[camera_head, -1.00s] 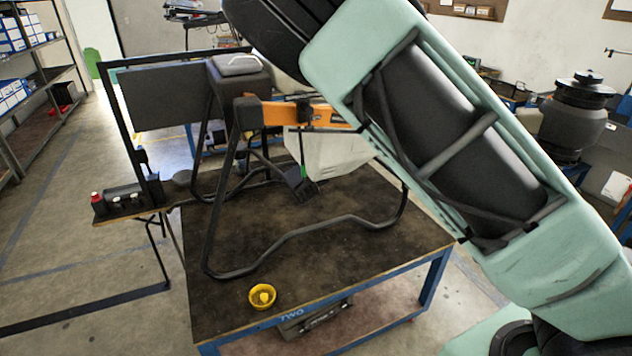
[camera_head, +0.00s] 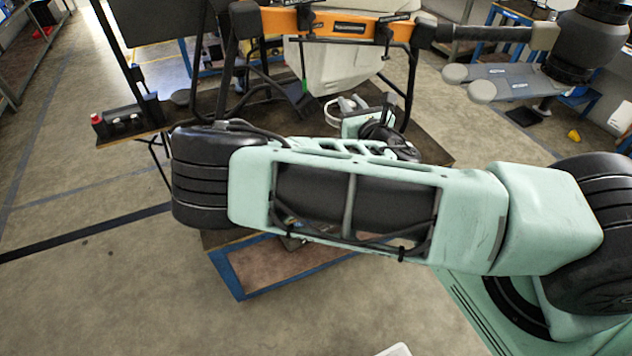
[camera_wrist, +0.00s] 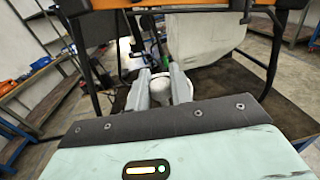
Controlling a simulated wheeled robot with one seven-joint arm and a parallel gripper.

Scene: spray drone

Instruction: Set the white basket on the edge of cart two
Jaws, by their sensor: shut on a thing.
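My gripper (camera_head: 352,106) is over cart two, below the drone's orange arm. In the wrist view the two grey fingers (camera_wrist: 160,88) are shut on a small white round thing, which I take to be the white basket (camera_wrist: 161,84). Its white rim (camera_head: 331,113) also shows in the head view beside the fingers. Cart two (camera_head: 434,152) has a dark top and a blue frame. My arm hides much of its top and near edge. I cannot tell whether the basket touches the cart top.
The spray drone stands on the cart, with an orange arm (camera_head: 335,25), black legs and a big white tank (camera_head: 335,65) close behind my gripper. A ledge with small bottles (camera_head: 118,128) is at left.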

